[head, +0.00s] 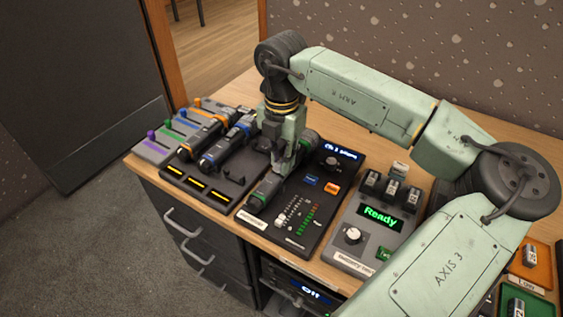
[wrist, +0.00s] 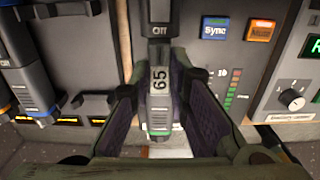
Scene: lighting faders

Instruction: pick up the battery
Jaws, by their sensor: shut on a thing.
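In the head view my gripper (head: 281,170) reaches down over the handset (head: 262,194) on the black fader panel (head: 300,243). The fingers hide the battery there. Whether it is clear of the handset, I cannot tell.
Left are a dock with orange-banded (head: 200,137) and blue-banded (head: 222,148) handsets, and several coloured faders (head: 165,140). Right is a grey unit reading Ready (head: 380,217). An orange tray (head: 540,273) and a green tray (head: 541,304) hold batteries at the far right.

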